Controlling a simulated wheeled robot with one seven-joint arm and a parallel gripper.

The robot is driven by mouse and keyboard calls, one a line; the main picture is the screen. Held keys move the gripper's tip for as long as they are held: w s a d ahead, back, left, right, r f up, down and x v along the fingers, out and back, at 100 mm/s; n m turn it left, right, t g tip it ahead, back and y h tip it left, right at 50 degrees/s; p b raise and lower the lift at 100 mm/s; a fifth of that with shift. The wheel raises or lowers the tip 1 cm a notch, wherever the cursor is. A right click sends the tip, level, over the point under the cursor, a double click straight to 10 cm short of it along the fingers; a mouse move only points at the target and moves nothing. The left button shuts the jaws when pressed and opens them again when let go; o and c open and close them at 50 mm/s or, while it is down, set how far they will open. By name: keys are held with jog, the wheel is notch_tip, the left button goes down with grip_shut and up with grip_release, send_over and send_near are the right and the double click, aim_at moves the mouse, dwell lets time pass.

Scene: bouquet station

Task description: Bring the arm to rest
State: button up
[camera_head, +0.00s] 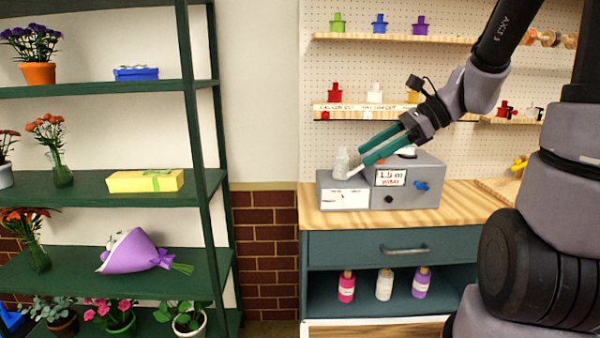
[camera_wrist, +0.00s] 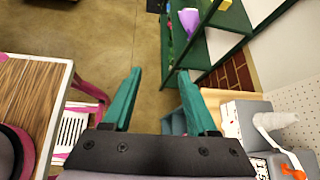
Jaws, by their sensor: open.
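My gripper (camera_head: 362,157) has green fingers and reaches left and down from the upper right in the head view. In the wrist view its two fingers (camera_wrist: 160,98) stand wide apart with nothing between them. Whether the fingertips touch the bottle or box cannot be told.
The counter (camera_head: 460,204) has a drawer and a shelf with bottles (camera_head: 384,284). A pegboard with shelves (camera_head: 388,38) stands behind. A green rack (camera_head: 188,85) with flowers and a purple bouquet (camera_head: 135,252) is at left. The wrist view shows a wooden table (camera_wrist: 28,95) and open floor (camera_wrist: 110,35).

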jog(key=s+d+r+n+t+h, duration=0.5)
jog(key=s+d+r+n+h, duration=0.2)
jog(key=n, duration=0.6)
notch_tip(320, 180, up, 2)
jog(key=shift+s+d+r+t+h, duration=0.2)
jog(key=shift+s+d+t+h, duration=0.1)
jog(key=shift+d+h, duration=0.8)
jog(key=shift+d, duration=0.15)
